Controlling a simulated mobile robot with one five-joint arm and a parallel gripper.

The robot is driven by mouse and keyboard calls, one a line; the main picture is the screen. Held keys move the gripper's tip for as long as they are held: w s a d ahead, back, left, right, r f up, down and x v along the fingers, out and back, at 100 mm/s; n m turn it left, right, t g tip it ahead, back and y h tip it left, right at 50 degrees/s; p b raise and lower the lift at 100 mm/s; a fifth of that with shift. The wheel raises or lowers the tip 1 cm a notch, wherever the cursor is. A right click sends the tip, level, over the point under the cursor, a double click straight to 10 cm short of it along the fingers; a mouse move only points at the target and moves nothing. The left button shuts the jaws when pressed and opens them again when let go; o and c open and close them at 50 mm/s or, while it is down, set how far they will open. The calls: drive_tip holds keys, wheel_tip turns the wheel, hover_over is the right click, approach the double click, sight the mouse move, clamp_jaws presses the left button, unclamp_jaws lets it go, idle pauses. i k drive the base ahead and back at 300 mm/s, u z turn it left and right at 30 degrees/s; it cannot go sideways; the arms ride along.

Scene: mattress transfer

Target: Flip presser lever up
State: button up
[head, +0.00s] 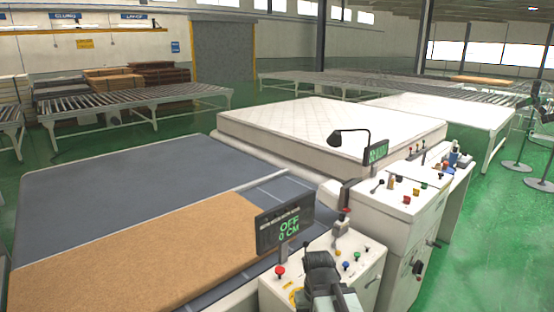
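A near control panel (366,272) stands at the bottom centre, with a black display (285,226) reading "OFF 0 CM". An upright grey, lever-like part (341,228) rises at its back edge, close to a red knob (346,210). A farther control box (412,206) carries a short dark lever (377,186), tilted to one side. I cannot tell which of these is the presser lever. My gripper (320,262) is dark and low over the near panel. My arm hides its fingertips and part of the panel, so its opening and any contact are unclear.
A red button (280,271) and several coloured buttons lie around my gripper. A brown sheet (140,255) lies on the grey conveyor (110,180) at left. A white mattress (330,125) lies behind. Green floor (490,250) is open at right.

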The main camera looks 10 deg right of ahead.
sight(382, 181)
drive_tip(key=u, duration=2.1)
drive_tip(key=k, duration=1.1)
drive_tip(key=z, duration=1.5)
drive_tip(key=i, duration=1)
drive_tip(key=u, duration=0.05)
